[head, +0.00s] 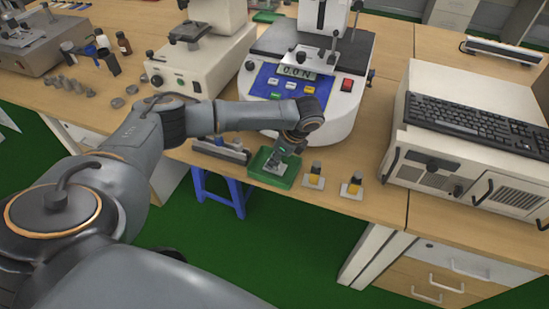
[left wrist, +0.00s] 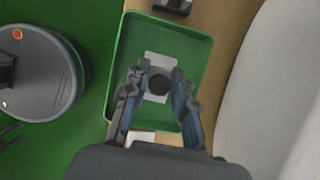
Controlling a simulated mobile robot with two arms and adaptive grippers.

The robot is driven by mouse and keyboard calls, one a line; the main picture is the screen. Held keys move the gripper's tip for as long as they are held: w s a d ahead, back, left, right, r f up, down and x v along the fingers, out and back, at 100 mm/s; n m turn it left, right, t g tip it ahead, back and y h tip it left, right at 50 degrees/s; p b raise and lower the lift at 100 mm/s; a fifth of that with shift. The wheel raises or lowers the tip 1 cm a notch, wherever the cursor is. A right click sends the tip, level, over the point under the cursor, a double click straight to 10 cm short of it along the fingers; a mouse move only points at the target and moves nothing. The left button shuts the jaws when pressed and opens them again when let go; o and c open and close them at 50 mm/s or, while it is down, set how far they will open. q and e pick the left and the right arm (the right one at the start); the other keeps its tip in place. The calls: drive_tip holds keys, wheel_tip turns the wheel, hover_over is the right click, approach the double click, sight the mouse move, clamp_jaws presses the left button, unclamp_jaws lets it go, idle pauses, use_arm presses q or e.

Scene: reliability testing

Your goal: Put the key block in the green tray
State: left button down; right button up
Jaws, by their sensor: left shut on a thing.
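The green tray (head: 258,172) lies near the front edge of the bench, in front of the white instrument with the display. It fills the middle of the left wrist view (left wrist: 195,50). My left gripper (head: 283,157) points down over the tray. In the left wrist view its fingers (left wrist: 158,88) are shut on the key block (left wrist: 158,62), which has a pale rectangular base and a dark round top. The block is within the tray's outline; whether its base touches the tray floor I cannot tell. My right gripper is not in view.
Two similar blocks with yellow and black tops (head: 314,176) (head: 352,187) stand right of the tray. A dark metal fixture (head: 222,150) lies to its left. The white instrument (head: 305,100) stands close behind, and a white case with a keyboard (head: 470,125) stands at right.

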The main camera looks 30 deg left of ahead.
use_arm(q)
drive_tip(key=shift+f, duration=0.3)
drive_tip(key=shift+f, duration=0.1)
drive_tip(key=c, duration=1.1)
unclamp_jaws()
drive_tip(key=v, duration=1.2)
drive_tip(key=shift+b, duration=0.35)
